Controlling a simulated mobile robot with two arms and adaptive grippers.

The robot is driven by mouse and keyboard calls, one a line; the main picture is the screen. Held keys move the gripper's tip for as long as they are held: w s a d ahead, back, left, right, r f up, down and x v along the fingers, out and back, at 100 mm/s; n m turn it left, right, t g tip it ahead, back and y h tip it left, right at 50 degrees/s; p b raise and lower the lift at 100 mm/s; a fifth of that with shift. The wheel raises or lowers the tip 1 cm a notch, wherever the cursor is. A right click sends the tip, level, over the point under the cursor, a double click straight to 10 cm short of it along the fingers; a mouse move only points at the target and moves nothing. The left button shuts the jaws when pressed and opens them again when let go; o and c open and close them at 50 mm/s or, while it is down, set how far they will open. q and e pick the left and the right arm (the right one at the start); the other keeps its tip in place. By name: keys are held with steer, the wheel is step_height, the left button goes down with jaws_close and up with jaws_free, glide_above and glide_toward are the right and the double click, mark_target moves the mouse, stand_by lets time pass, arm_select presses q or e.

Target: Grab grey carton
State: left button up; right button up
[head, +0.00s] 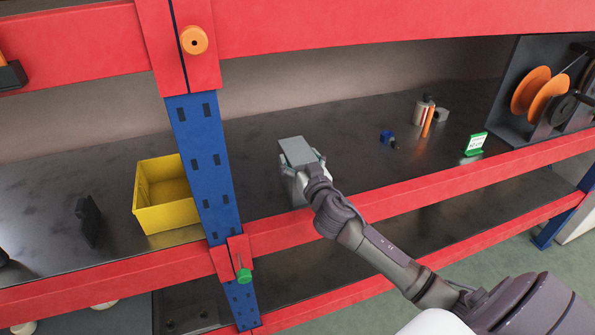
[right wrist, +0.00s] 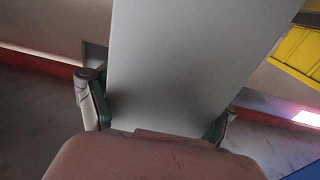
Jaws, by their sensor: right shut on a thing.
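The grey carton (head: 297,151) stands on the dark shelf, just right of the blue upright in the head view. My right gripper (head: 303,170) is shut on the grey carton, with a finger on either side of it. In the right wrist view the carton (right wrist: 190,60) fills the middle, and the fingers of my right gripper (right wrist: 158,112) show at its left and right edges. The carton's lower part is partly hidden by the gripper. I cannot tell whether its base touches the shelf. My left gripper is not in view.
A yellow bin (head: 165,218) stands left of the blue upright (head: 205,150). A red beam (head: 400,197) runs along the shelf front.

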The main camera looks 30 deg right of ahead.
steer(key=c, duration=0.5)
steer(key=shift+r, duration=0.2)
steer(key=shift+c, duration=0.7)
steer(key=shift+w+f, duration=0.1)
